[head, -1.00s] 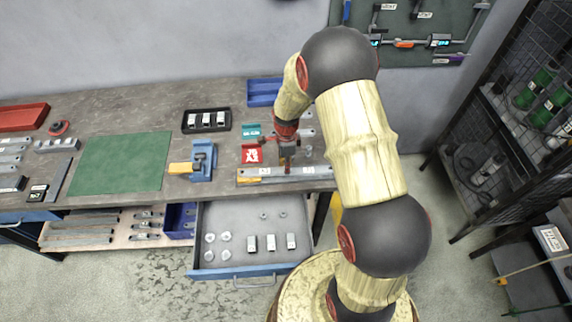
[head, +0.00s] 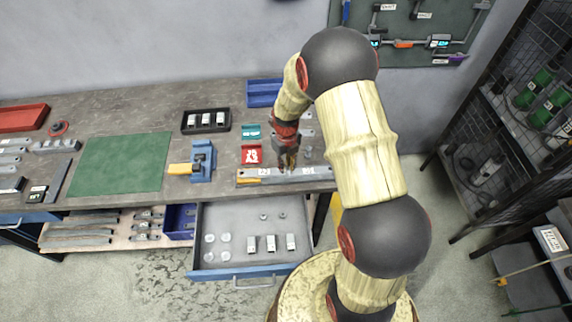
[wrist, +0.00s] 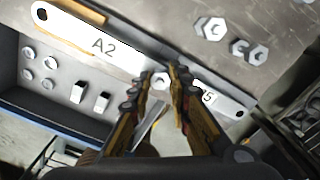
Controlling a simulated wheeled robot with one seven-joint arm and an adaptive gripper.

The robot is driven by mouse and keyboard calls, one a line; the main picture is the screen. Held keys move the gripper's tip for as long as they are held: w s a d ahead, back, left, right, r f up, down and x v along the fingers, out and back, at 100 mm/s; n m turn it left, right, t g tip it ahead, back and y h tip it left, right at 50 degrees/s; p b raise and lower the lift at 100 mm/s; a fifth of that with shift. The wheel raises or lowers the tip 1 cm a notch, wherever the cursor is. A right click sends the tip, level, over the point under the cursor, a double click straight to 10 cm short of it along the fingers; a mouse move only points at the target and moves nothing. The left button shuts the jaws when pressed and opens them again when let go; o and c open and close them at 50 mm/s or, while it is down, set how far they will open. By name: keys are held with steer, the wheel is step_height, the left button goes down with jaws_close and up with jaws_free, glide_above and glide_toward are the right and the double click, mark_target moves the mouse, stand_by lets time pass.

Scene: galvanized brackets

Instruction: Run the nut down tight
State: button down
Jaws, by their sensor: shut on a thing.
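A long grey metal strip (head: 322,173) lies along the front edge of the bench. It also crosses the wrist view (wrist: 75,33), where one label reads A2 and another is partly covered by a finger. A small light hex nut (wrist: 162,79) sits at the middle of the strip. My gripper (wrist: 163,80) points down over the strip with its two fingertips on either side of the nut, shut on it. In the head view my gripper (head: 287,168) hides the nut. How far down the nut sits cannot be told.
Several loose hex nuts or bolts (wrist: 212,28) lie on the bench beside the strip. An open drawer (head: 225,255) with round and block-shaped parts juts out below. A blue vise-like fixture (head: 203,160), a red bin (head: 251,155) and a black tray (head: 187,126) stand nearby. The green mat (head: 120,163) is clear.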

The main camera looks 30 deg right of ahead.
steer(key=shift+s+a+f+m, duration=0.15)
steer(key=shift+s+m, duration=0.15)
steer(key=shift+m, duration=0.25)
steer(key=shift+s+f+m, duration=0.15)
steer(key=shift+s+m, duration=0.1)
steer(key=shift+m, duration=0.3)
steer(key=c, duration=1.9)
jaws_free()
steer(key=o, duration=0.3)
steer(key=shift+w+r, duration=0.2)
steer(key=shift+w, duration=0.1)
steer(key=shift+r, duration=0.2)
step_height(320, 180, up, 12)
steer(key=shift+f, duration=0.15)
